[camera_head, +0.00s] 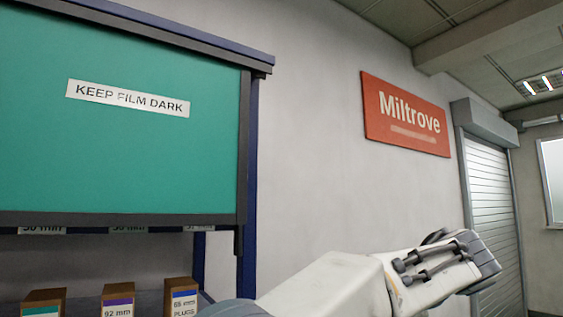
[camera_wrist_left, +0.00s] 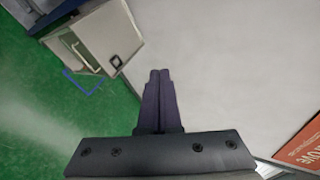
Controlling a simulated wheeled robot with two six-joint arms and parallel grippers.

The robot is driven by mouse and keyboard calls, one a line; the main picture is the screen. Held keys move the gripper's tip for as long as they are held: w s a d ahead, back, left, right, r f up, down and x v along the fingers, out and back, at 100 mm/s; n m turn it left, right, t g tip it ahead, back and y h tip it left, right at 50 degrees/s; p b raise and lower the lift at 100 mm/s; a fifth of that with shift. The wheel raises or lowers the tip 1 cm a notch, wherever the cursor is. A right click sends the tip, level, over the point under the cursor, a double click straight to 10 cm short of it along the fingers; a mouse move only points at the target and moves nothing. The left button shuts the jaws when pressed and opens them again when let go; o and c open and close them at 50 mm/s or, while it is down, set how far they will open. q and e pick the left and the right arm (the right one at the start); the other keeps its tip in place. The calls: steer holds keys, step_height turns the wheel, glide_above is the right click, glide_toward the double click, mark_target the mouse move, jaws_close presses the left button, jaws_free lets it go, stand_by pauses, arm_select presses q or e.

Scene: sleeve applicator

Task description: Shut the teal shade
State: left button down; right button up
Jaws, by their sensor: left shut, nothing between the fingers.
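The teal shade (camera_head: 125,110) hangs in a dark frame at the left of the head view, with a white label reading "KEEP FILM DARK". Its dark bottom bar (camera_head: 120,219) hangs above the boxes on the shelf, and a gap shows below it. My left gripper (camera_wrist_left: 159,75) shows in the left wrist view, its dark fingers together and empty, with a plain pale wall behind them. The shade does not show in that view. One of my arms crosses the bottom of the head view; no fingers show there. My right gripper is out of view.
Several labelled boxes stand under the shade, one marked "92 mm" (camera_head: 117,300). A blue post (camera_head: 250,180) stands at the shade's right side. A red "Miltrove" sign (camera_head: 405,114) hangs on the wall. A grey cabinet with a handle (camera_wrist_left: 95,38) stands on green floor.

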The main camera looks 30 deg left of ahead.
arm_select(q)
steer(key=s+a+r+n+g+y+p, duration=0.15)
steer(key=a+r+n+y, duration=0.35)
steer(key=r, duration=0.7)
steer(key=s+a+r+n+g+y+p, duration=0.1)
steer(key=a+r+n+g+y+p, duration=0.2)
steer(key=a+r, duration=0.7)
steer(key=s+a+r+p, duration=0.2)
steer(key=a, duration=0.6)
steer(key=shift+s+r+m+y, duration=0.3)
steer(key=shift+s+r, duration=0.1)
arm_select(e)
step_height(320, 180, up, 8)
arm_select(q)
steer(key=shift+a, duration=0.1)
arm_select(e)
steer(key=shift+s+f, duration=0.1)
